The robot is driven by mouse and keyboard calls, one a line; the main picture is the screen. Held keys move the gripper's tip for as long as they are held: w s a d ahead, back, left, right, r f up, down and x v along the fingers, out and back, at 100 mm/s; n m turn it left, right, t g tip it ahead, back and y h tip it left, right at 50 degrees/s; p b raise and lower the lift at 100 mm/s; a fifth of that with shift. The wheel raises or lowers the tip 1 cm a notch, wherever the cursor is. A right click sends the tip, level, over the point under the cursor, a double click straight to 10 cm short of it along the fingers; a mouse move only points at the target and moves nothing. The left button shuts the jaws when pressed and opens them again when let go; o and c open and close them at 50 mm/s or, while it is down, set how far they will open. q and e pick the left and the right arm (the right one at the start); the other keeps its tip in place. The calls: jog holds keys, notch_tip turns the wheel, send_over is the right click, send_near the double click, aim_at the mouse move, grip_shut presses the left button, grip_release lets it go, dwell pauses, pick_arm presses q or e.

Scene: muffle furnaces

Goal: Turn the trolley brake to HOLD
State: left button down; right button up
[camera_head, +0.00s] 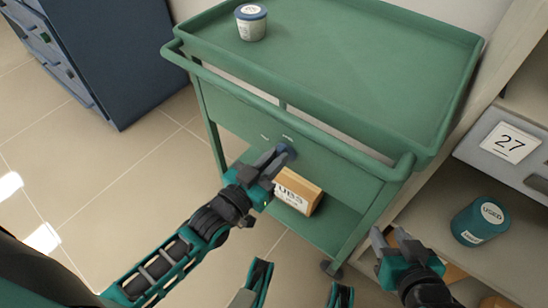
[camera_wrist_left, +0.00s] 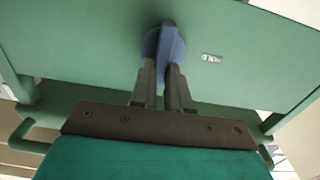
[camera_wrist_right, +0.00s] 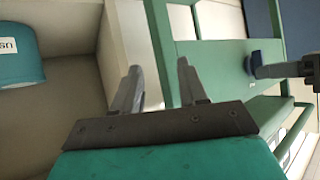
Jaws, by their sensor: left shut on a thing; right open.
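The green trolley (camera_head: 345,150) stands in front of me. Its brake is a round blue knob with a raised grip bar (camera_wrist_left: 170,45) on the front panel, and it shows partly in the head view (camera_head: 289,151). My left gripper (camera_head: 277,157) is shut on the bar, one finger on each side, in the left wrist view (camera_wrist_left: 163,75). The bar looks nearly upright there. A small white label (camera_wrist_left: 212,58) sits beside the knob, appearing upside down. In the head view two small labels above the knob are unreadable. My right gripper (camera_head: 388,238) is open and empty, right of the trolley.
A white tub (camera_head: 251,22) stands on the trolley top, and a cardboard box (camera_head: 298,191) on its lower shelf. A teal "USED" container (camera_head: 480,220) and a drawer marked 27 (camera_head: 510,143) are at right. A blue cabinet (camera_head: 100,50) stands back left. Floor at left is clear.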

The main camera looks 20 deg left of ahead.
pick_arm(q)
jog(key=shift+w+a+r+n+p, duration=0.1)
jog(key=shift+a+r+n+p, duration=0.05)
jog(key=shift+n+p, duration=0.8)
jog(key=shift+w+a+f+n, duration=0.1)
jog(key=shift+a+f+n, duration=0.15)
jog(key=shift+n, duration=2.35)
jog(key=shift+w+a+f+n, duration=0.15)
jog(key=shift+f+n, duration=0.25)
jog(key=shift+n, duration=2.25)
jog(key=shift+a+f+n, duration=0.25)
jog(key=shift+f+n, duration=0.05)
jog(key=shift+n, duration=2.3)
pick_arm(e)
jog(key=shift+s+d+r, duration=0.15)
jog(key=shift+d+r, duration=0.15)
jog(key=shift+r, duration=0.3)
jog(key=shift+f, duration=0.1)
pick_arm(q)
jog(key=c, duration=1.1)
grip_release()
pick_arm(e)
jog(key=shift+d, duration=0.1)
pick_arm(q)
jog(key=p+v, duration=0.2)
jog(key=v, duration=1.1)
pick_arm(e)
jog(key=shift+s+d+r+h, duration=0.1)
jog(key=shift+d+r+h, duration=0.15)
jog(key=shift+r, duration=0.25)
